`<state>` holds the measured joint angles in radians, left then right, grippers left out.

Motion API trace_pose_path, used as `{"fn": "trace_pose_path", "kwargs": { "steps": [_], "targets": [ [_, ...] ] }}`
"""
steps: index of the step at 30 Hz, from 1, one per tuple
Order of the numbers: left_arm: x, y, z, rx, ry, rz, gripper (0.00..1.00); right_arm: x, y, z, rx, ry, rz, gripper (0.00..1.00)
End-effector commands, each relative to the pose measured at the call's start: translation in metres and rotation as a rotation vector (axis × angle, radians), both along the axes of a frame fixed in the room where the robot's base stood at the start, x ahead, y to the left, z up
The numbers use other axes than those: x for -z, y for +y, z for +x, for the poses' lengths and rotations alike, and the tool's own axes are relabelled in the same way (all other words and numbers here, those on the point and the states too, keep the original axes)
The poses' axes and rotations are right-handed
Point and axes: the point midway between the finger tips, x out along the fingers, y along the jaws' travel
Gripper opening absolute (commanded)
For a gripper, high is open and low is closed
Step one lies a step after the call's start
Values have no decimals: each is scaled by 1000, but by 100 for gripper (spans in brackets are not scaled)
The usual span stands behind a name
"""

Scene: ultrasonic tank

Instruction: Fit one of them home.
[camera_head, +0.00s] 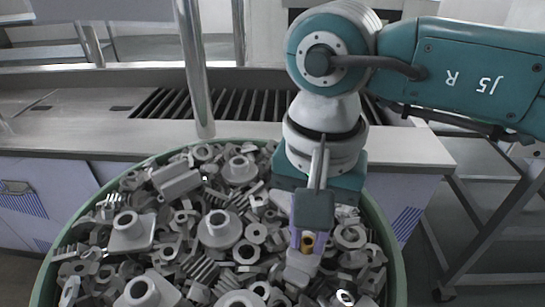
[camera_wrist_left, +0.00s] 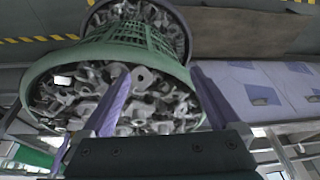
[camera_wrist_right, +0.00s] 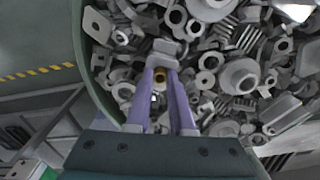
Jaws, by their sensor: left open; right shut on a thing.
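My right gripper (camera_head: 308,238) reaches down over a round green-rimmed tank (camera_head: 398,270) full of loose grey metal parts (camera_head: 218,228). In the right wrist view its purple fingers (camera_wrist_right: 163,80) are close together on a small grey part (camera_wrist_right: 165,48) with a brass-coloured piece (camera_wrist_right: 160,76) between the fingers. I cannot tell whether the held part touches the heap below. My left gripper (camera_wrist_left: 160,95) is open and empty in the left wrist view, with the tank (camera_wrist_left: 62,62) beyond its fingers. The left gripper is outside the head view.
A grey counter (camera_head: 70,130) with a slotted dark grate (camera_head: 225,104) runs behind the tank. A vertical metal pole (camera_head: 194,70) stands above the tank's back edge. A metal frame (camera_head: 470,225) on wheels is at the right. Yellow-black floor tape (camera_wrist_right: 40,72) shows beside the tank.

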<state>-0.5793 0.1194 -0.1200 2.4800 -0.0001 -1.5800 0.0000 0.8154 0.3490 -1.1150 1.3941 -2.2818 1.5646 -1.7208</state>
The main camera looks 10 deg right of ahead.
Motion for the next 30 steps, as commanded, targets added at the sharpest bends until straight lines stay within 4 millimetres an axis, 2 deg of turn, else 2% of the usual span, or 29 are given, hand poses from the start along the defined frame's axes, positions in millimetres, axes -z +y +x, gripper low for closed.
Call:
{"fn": "trace_pose_path", "kwargs": {
  "steps": [2, 3, 12, 19, 22, 30],
  "targets": [
    [1, -1, 0, -2, 0, -3, 96, 3, -2, 0, 2, 0, -4, 0],
    [1, -1, 0, -3, 1, -4, 96, 3, -2, 0, 2, 0, -4, 24],
    [1, -1, 0, -4, 1, -5, 96, 4, -3, -1, 2, 4, -8, 55],
    [1, -1, 0, -2, 1, -4, 96, 4, -3, -2, 2, 7, -9, 55],
    [1, 0, 0, 0, 1, 0, 96, -3, -2, -1, 1, 4, -7, 55],
    [6, 1, 0, 3, 1, 6, 96, -56, -1, 2, 0, -7, -3, 55]
  ]
}}
